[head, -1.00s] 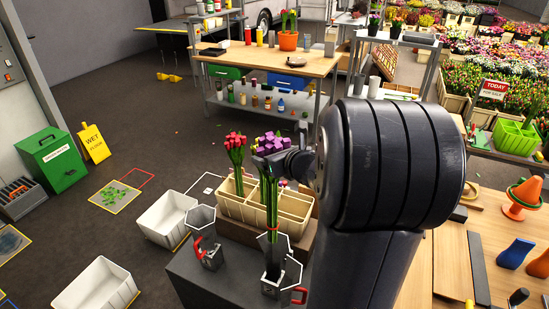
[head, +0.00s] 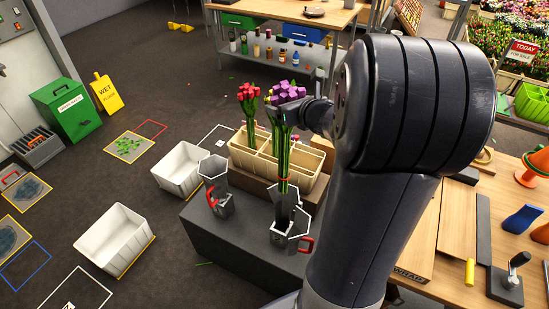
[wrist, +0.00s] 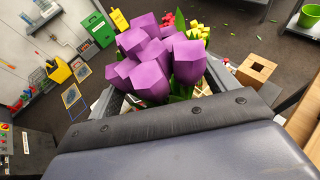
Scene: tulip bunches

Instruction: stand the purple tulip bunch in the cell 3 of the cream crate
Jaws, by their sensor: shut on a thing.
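The purple tulip bunch (head: 286,92) hangs upright, blooms up, its green stems tied with a red band. My gripper (head: 288,108) is shut on it just below the blooms. The blooms (wrist: 158,62) fill the middle of the wrist view and hide the fingertips. The cream crate (head: 311,160) stands behind the stems, its cells split by thin walls. A red tulip bunch (head: 249,100) stands in its left end. The stems' lower ends overlap a grey hexagonal vase (head: 284,236) with a red handle; I cannot tell whether they are inside it. Cell numbers are not readable.
A second grey vase (head: 219,200) with a red handle stands left on the same dark grey stand (head: 235,245). White bins (head: 113,240) stand on the floor at left. A wooden worktable (head: 450,235) with tools lies right of my arm.

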